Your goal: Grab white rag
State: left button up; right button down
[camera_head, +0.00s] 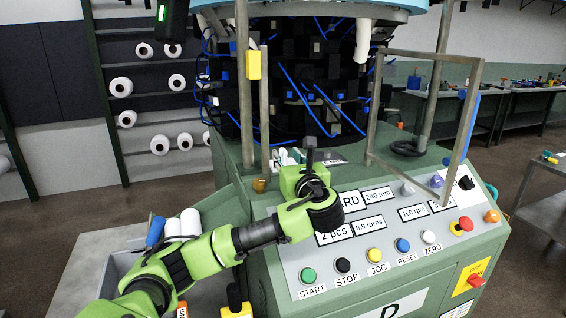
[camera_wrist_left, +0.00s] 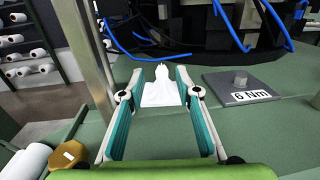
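The white rag (camera_wrist_left: 161,90) lies bunched on the green machine top in the left wrist view, with a peaked upper end. My left gripper (camera_wrist_left: 160,74) is open, its teal-padded fingers on either side of the rag, with a gap at each side. In the head view my left arm reaches in from the left over the control panel, and my left gripper (camera_head: 287,156) is at the machine top behind the panel. The rag is mostly hidden there. My right gripper is in neither view.
A grey plate marked 6 Nm (camera_wrist_left: 238,88) lies right of the fingers. A brass hex piece (camera_wrist_left: 68,156) and a metal post (camera_wrist_left: 88,60) stand close on the left. Blue yarns hang behind. The control panel (camera_head: 385,225) and a tilted frame (camera_head: 372,110) are nearby.

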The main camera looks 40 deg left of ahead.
aim_at(283, 149)
pick_arm(q)
jog(key=p+x, duration=0.1)
jog(key=x, duration=0.4)
jog(key=shift+w, duration=0.1)
grip_shut()
